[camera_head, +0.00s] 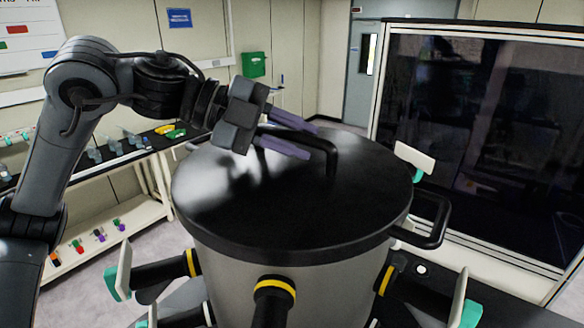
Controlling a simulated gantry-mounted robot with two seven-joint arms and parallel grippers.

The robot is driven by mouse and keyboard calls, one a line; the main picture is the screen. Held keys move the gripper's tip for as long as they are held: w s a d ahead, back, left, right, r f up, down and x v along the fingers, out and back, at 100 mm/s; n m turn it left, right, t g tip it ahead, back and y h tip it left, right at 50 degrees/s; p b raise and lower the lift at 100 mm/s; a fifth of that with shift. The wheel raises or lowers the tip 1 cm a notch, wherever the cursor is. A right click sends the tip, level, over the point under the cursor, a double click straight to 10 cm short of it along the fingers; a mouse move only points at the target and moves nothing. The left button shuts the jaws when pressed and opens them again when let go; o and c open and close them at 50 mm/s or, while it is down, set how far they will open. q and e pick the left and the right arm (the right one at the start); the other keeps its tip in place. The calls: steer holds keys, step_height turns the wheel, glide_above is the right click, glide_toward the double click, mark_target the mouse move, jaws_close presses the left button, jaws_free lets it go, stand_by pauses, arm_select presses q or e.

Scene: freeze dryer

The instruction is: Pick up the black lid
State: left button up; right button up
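The black lid (240,205) is a round, glossy disc lying flat on top of a large light-grey cylindrical vessel (232,268). A black loop handle (331,165) stands up from the lid's top. My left gripper (303,140) reaches in from the left over the lid, at the handle. Its two purple fingers are apart, with the handle's top bar appearing between them. Whether either finger touches the bar is hard to see. The gripper's dark body hides the handle's left end partly. My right gripper is not in view.
Black ports with yellow rings (274,287) and white-and-teal paddles (414,158) stick out around the vessel. A black side bar (436,222) juts out right. A large dark glass-fronted cabinet (480,120) stands at right. A shelf bench (110,215) stands at left.

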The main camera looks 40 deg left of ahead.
arm_select(q)
jaws_close()
stand_by(1.2)
steer(key=shift+s+r, duration=0.1)
steer(key=shift+r, duration=0.1)
